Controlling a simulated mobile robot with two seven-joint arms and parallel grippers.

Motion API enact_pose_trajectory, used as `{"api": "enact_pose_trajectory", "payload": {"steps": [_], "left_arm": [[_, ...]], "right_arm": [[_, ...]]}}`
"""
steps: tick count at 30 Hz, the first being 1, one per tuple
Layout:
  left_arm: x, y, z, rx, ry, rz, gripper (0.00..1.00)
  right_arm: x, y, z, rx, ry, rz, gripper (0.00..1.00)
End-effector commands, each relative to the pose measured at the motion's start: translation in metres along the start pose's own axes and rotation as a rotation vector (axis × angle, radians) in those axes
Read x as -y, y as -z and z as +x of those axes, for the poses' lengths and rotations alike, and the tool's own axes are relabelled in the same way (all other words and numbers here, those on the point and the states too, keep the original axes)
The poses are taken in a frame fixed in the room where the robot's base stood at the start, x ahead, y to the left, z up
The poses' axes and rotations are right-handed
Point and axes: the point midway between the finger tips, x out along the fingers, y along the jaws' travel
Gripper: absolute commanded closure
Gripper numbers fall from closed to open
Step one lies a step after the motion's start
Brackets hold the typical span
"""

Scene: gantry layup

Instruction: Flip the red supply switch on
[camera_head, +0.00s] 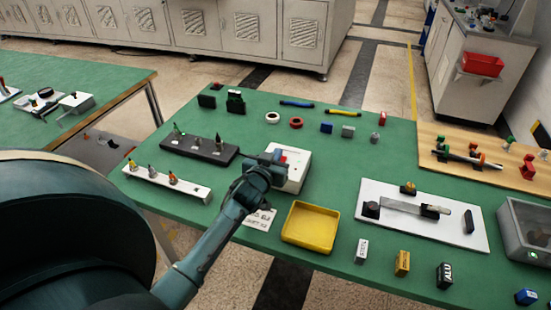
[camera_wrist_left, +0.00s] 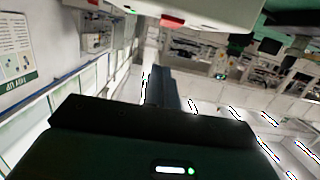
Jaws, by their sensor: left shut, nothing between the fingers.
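The white supply box (camera_head: 298,170) stands on the green table near its middle. A small part of the red switch (camera_head: 284,158) shows on top of it, partly hidden by my gripper. My left gripper (camera_head: 273,159) is shut and empty, at the left side of the box and close to the switch; I cannot tell if they touch. In the left wrist view the closed fingers (camera_wrist_left: 165,90) point away, with the pale box (camera_wrist_left: 215,10) above them and a red piece (camera_wrist_left: 172,21) at its edge. The switch's position cannot be read. My right gripper is not in view.
A dark block with several pegs (camera_head: 190,148) and a white rail (camera_head: 165,184) lie to the left. A yellow tray (camera_head: 310,227) sits in front, and a white board with a metal bar (camera_head: 440,228) is at the right. Small coloured parts lie behind the box.

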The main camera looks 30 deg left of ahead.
Motion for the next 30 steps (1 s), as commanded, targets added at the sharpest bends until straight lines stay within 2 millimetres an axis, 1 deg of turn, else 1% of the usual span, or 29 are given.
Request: {"api": "enact_pose_trajectory", "payload": {"steps": [1,6,9,12,15,18,30], "left_arm": [[0.000,-0.009,-0.017,0.006,-0.001,-0.001,1.00],[-0.001,-0.011,-0.056,0.006,-0.001,0.000,1.00],[0.000,-0.012,-0.074,0.006,0.000,-0.002,1.00],[0.000,-0.012,-0.087,0.005,0.000,-0.001,1.00],[0.000,-0.012,-0.094,0.004,0.000,0.000,1.00],[0.000,-0.012,-0.097,0.004,0.000,0.000,1.00],[-0.001,-0.012,-0.098,0.003,-0.001,0.000,1.00]], "right_arm": [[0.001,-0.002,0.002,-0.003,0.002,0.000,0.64],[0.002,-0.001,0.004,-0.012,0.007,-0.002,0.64],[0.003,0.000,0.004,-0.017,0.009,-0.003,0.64],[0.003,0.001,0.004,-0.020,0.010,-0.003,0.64],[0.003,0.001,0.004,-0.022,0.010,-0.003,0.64],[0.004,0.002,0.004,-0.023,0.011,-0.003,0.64],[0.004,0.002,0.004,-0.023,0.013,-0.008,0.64]]}}
